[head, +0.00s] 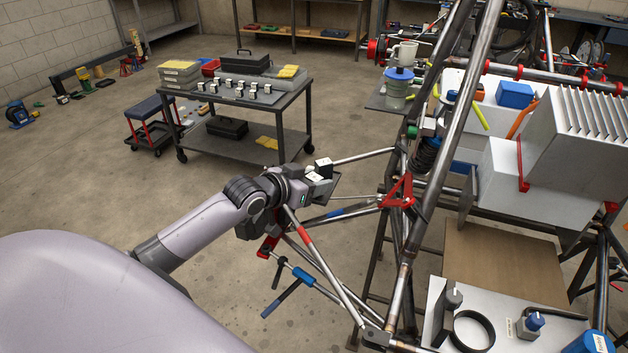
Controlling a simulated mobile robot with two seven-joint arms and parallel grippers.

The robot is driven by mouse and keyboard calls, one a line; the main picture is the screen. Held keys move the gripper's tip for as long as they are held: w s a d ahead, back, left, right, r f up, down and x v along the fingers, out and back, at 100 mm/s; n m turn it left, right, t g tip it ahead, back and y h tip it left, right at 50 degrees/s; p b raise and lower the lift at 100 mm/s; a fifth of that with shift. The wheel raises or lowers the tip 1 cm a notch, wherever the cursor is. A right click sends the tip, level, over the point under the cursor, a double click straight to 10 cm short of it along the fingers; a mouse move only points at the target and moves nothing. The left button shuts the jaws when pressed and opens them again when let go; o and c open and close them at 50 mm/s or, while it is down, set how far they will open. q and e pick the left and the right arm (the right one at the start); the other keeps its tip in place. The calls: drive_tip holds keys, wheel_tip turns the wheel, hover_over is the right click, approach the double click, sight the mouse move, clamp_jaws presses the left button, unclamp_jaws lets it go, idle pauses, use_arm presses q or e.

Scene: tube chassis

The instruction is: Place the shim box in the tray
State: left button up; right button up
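My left gripper (318,174) is out over the floor, just left of the tube chassis, at the end of my pale arm. A small black-and-white block (323,166) shows at its fingertips. I cannot tell whether this block is the shim box or part of the gripper, nor whether the fingers are closed on it. A dark flat plate shows just beyond the fingers. My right gripper is not in view.
Chassis tubes (435,170) rise between my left gripper and the tray-like surface. A brown board (500,260) lies behind that surface. A dark cart (245,100) with cases and several small black-and-white blocks stands at the back left. The floor left of my arm is clear.

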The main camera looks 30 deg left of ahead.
use_arm(q)
drive_tip(key=o, duration=0.3)
drive_tip(key=shift+r, duration=0.2)
drive_tip(key=v, duration=1.2)
drive_tip(key=s+d+f+g, duration=0.1)
drive_tip(key=s+d+f, duration=0.6)
drive_tip(key=f, duration=0.4)
drive_tip(key=s+d+f+g, duration=0.2)
drive_tip(key=s+d+f, duration=0.6)
drive_tip(key=f, duration=0.3)
drive_tip(key=shift+d+f+m, duration=0.2)
drive_tip(key=shift+d+m, duration=0.1)
drive_tip(key=shift+d, duration=0.3)
